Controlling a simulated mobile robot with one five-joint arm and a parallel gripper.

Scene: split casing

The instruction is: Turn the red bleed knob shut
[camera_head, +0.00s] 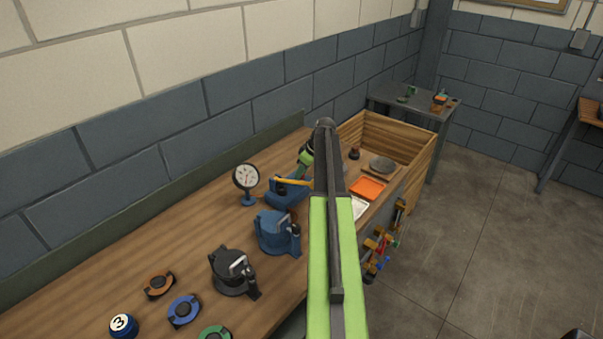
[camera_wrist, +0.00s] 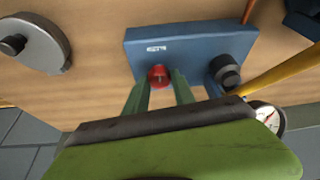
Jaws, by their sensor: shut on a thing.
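The red bleed knob (camera_wrist: 159,76) is on the front edge of a blue casing (camera_wrist: 190,48) in the wrist view. My gripper (camera_wrist: 159,82) is at the knob, its two green fingers on either side of it, shut on it. In the head view the blue casing (camera_head: 284,193) stands on the bench beside the gauge. My green arm covers part of the bench there, and the red knob cannot be seen in that view.
A dark knob (camera_wrist: 226,72) and a yellow lever (camera_wrist: 275,73) sit close to the right of my fingers. A pressure gauge (camera_head: 246,178), a blue clamp-like unit (camera_head: 277,232) and a black one (camera_head: 233,272) stand on the bench. A wooden-walled box (camera_head: 424,158) is at the far end.

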